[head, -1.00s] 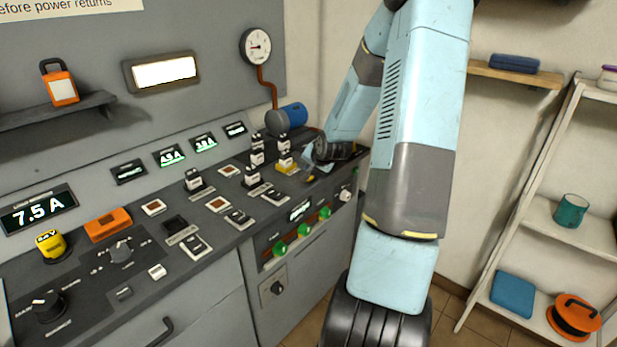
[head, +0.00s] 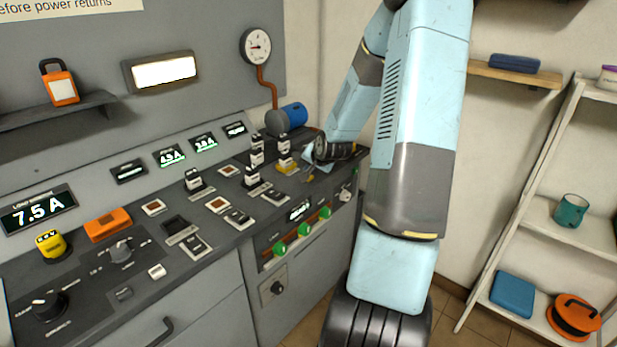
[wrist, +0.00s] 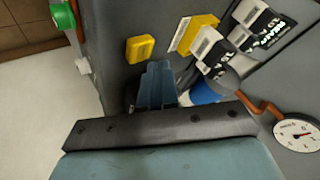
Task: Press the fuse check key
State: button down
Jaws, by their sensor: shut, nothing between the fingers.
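My gripper (wrist: 158,82) shows in the wrist view with its blue fingers together and nothing between them. A raised yellow square key (wrist: 140,48) is on the grey panel just beyond the fingertips, apart from them in the picture. No label on it can be read, so I cannot tell if it is the fuse check key. In the head view my gripper (head: 309,166) is over the panel's far right end, small and partly hidden by my wrist. A black-and-white switch (head: 284,150) on a yellow plate (head: 289,168) stands just left of it.
More black-and-white switches (head: 252,176) stand to the left. A blue cylinder (head: 294,115) lies behind the gripper, near a gauge (head: 257,46) with a copper pipe. Green knobs (head: 303,230) line the front face. An orange block (head: 108,224) is at the left.

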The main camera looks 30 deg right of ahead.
jog(key=shift+f, duration=0.1)
dwell(0.3)
jog(key=shift+f, duration=0.25)
jog(key=shift+s+f, duration=0.1)
jog(key=shift+f, duration=0.3)
dwell(1.0)
jog(key=shift+r, duration=0.85)
jog(key=shift+r, duration=2.5)
